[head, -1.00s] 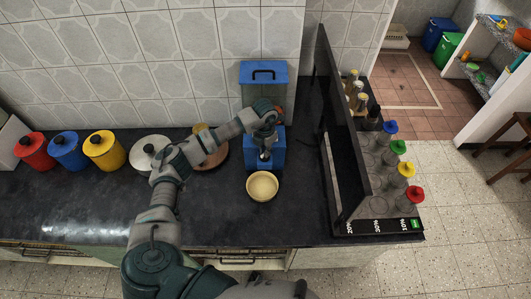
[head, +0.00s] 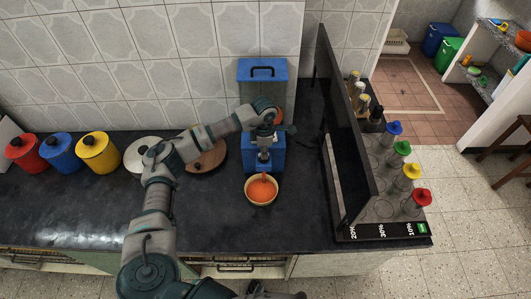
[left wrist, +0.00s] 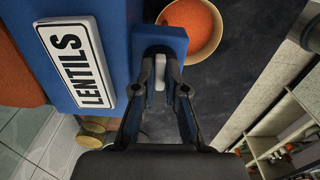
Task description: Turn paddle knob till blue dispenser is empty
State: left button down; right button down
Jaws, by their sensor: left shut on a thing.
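The blue dispenser (head: 262,68) stands against the tiled wall, with a LENTILS label (left wrist: 76,62) in the left wrist view. Orange lentils show at its hopper (left wrist: 16,70); how much is left inside is mostly hidden by my arm. My left gripper (head: 264,150) is at the dispenser's front. In the left wrist view it (left wrist: 160,74) is shut on the pale paddle knob (left wrist: 160,66), which is partly hidden between the fingers. The cream bowl (head: 249,197) stands under the outlet with orange lentils (head: 262,188) in it. My right gripper is not in view.
A black upright panel (head: 345,110) stands to the right, beside a rack of jars with coloured lids (head: 402,148). A white-lidded pot (head: 140,152) and red (head: 24,152), blue (head: 60,150) and yellow (head: 98,150) canisters stand left. The countertop (head: 100,210) in front is clear.

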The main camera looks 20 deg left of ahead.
pick_arm(q)
jog(key=shift+a+m, duration=0.2)
jog(key=shift+m, duration=0.1)
jog(key=shift+r, duration=0.1)
jog(key=c, duration=1.3)
grip_release()
jog(key=shift+o, duration=0.4)
jog(key=shift+s+a, duration=0.1)
jog(key=shift+a, duration=0.1)
jog(key=shift+r, duration=0.3)
notch_tip(320, 180, up, 11)
